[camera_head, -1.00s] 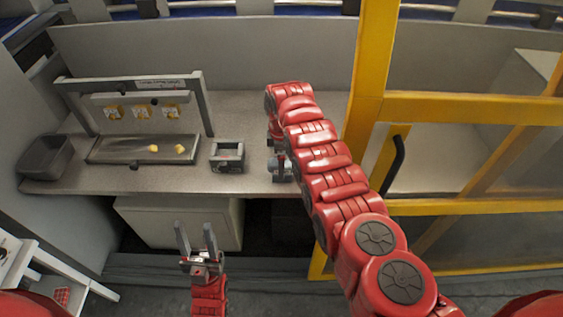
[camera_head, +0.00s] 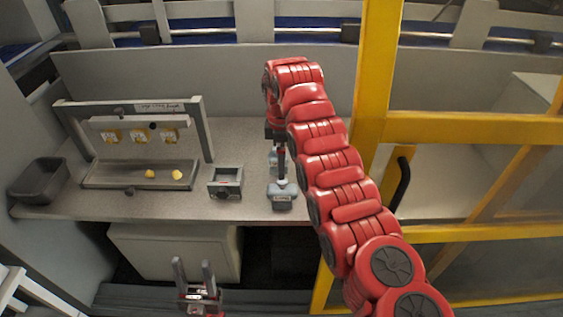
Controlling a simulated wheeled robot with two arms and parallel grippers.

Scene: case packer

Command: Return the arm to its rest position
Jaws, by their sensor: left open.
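My right arm reaches from the lower right up over the grey bench (camera_head: 110,207) and bends down at its far end. My left gripper (camera_head: 194,272) is at the bottom of the picture, in front of the bench edge. Its two fingers point upward, apart, with nothing between them.
A tray (camera_head: 100,180) with yellow pieces lies below a grey frame (camera_head: 205,135). A dark bin (camera_head: 38,183) stands left, and a small grey box (camera_head: 225,182) stands right of the tray. A yellow guard frame (camera_head: 371,100) rises close beside my right arm.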

